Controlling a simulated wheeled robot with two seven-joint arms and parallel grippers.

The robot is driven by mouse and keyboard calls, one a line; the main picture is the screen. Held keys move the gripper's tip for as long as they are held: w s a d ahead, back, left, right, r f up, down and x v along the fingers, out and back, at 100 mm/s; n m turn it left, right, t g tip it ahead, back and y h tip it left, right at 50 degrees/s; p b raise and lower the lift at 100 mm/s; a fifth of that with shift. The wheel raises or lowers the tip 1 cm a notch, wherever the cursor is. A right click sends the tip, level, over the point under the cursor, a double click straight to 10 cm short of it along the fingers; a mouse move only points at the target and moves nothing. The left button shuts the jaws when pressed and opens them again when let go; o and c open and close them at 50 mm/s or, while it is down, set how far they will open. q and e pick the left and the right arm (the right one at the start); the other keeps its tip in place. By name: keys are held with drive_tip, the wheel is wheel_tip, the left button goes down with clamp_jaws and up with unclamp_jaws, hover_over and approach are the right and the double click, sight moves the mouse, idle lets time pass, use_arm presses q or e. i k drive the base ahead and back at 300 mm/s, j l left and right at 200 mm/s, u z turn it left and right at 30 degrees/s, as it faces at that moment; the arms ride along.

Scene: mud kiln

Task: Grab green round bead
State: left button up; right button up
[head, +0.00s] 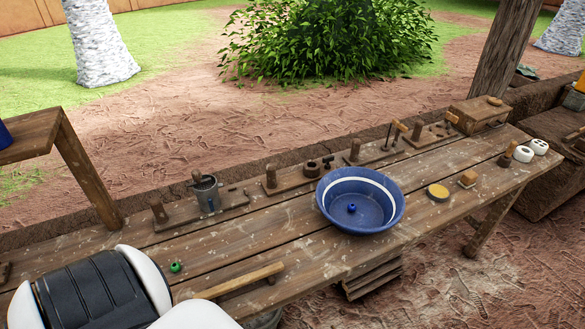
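A small green round bead (175,267) rests on the wooden table (255,235), near its left front part. It is close to the upper right of a black and white part of my own body at the lower left. Neither of my grippers shows in the head view, so I cannot see whether either is open or shut. Nothing is seen touching the bead.
A wooden stick (240,281) lies right of the bead. A blue bowl (388,219) with a small blue piece inside stands mid-table. A metal cup (207,195) and wooden tool stands line the back edge. A yellow round pad (438,192) lies right of the bowl.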

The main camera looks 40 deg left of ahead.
sight(174, 267)
drive_tip(key=k+l+u, duration=0.1)
drive_tip(key=u, duration=2.15)
drive_tip(key=k+j, duration=0.05)
